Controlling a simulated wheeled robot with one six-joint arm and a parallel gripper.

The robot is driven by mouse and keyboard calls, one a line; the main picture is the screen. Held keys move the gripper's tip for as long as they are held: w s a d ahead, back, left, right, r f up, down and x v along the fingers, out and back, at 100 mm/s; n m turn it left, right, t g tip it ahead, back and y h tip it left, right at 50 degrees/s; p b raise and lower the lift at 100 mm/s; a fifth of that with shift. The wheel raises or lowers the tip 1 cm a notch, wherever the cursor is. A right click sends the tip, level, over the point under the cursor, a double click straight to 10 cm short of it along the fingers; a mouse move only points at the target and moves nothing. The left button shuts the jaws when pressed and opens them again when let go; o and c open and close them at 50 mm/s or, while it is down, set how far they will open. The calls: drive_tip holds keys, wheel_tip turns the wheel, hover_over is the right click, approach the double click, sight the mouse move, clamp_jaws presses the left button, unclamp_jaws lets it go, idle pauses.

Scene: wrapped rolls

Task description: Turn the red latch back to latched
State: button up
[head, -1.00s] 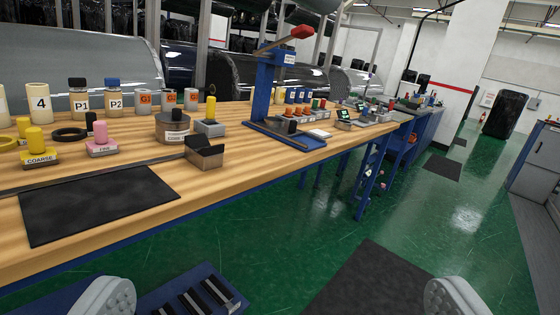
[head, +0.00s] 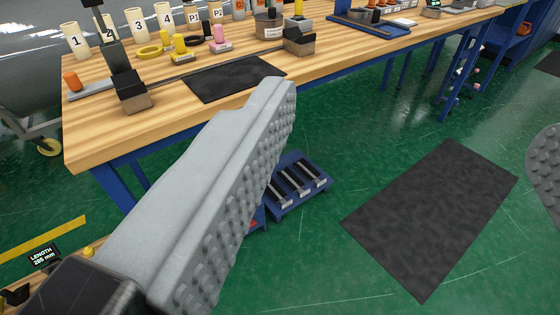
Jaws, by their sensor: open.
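I cannot make out a red latch for certain. A small red patch (head: 252,223) shows low on a blue frame beside my left finger, too small and too covered to name. An orange block (head: 71,80) sits on a grey base at the bench's left end. My gripper (head: 412,112) is open and empty. Its left finger fills the middle of the view and hides part of the bench front and blue frame. Its right finger shows only at the right edge.
The wooden bench (head: 160,68) holds numbered cylinders, knobs and a black mat (head: 235,79). A low blue unit with rails (head: 297,184) stands on the floor. A black floor mat (head: 432,215) lies right of it. A length display (head: 43,257) is at lower left. Green floor is clear around the mat.

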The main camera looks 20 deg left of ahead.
drive_tip(key=w+a+f+n+y, duration=0.15)
drive_tip(key=w+f, duration=0.25)
drive_tip(key=w, duration=1)
drive_tip(key=w+f+n, duration=0.2)
drive_tip(key=w+f, duration=0.3)
drive_tip(key=w, duration=0.8)
drive_tip(key=w+a+f+n+g+y, duration=0.1)
drive_tip(key=w+a+f+n+y, duration=0.15)
drive_tip(key=w+f, duration=0.85)
drive_tip(key=w+a+f+n+g+y, duration=0.15)
drive_tip(key=w+a+f, duration=0.25)
drive_tip(key=w+f, duration=0.75)
drive_tip(key=a+f+n+g+y, duration=0.1)
drive_tip(key=a+f+n+y, duration=0.15)
drive_tip(key=f, duration=1.45)
drive_tip(key=a+f+n+g+y, duration=0.1)
drive_tip(key=a+f+y, duration=0.15)
drive_tip(key=f, duration=1.45)
drive_tip(key=s+a+f+g+y, duration=0.1)
drive_tip(key=s+f, duration=0.4)
drive_tip(key=f, duration=0.5)
drive_tip(key=s+a+f+y, duration=0.1)
drive_tip(key=s+a+f, duration=0.1)
drive_tip(key=s+f, duration=0.5)
drive_tip(key=s+a+f+g+y, duration=0.1)
drive_tip(key=s+f+y, duration=0.1)
drive_tip(key=f, duration=1)
drive_tip(key=x, duration=1.7)
drive_tip(key=shift+a+m, duration=0.2)
drive_tip(key=shift+m, duration=0.1)
